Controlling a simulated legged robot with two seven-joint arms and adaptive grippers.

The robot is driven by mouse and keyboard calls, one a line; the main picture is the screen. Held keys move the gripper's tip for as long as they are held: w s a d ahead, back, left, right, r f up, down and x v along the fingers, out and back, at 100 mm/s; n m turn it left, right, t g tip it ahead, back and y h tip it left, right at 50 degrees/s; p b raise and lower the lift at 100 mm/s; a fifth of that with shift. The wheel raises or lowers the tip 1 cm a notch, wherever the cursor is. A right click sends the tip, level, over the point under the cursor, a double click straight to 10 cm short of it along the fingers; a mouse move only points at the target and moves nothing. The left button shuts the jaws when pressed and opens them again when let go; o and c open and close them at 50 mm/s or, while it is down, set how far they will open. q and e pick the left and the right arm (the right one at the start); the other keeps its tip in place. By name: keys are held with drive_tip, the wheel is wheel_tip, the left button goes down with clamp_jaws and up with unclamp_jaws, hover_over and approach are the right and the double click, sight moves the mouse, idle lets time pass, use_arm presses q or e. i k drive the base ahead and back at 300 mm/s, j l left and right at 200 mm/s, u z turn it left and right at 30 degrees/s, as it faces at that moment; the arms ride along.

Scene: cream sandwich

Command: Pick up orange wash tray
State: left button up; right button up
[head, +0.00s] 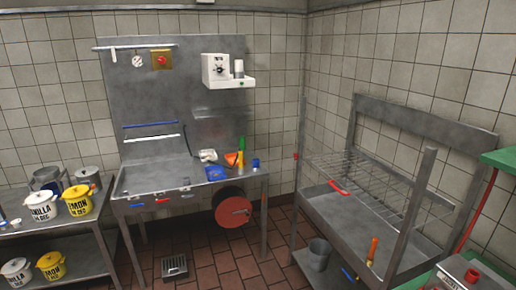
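No thing in the head view is clearly an orange wash tray. A small orange object (231,159) lies on the right part of the steel sink counter (200,178), next to a green and yellow upright item (241,150) and a blue container (215,173). It is too small to tell whether it is a tray. A large round orange-red piece (233,212) is at the counter's front, below its top. Neither of my grippers is in view.
A steel rack (340,190) stands at the right, with a grey bucket (319,254) on its low shelf. A floor drain (174,267) lies in front of the counter. The tiled floor between is mostly clear.

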sight(230, 159)
drive_tip(key=i, duration=2.25)
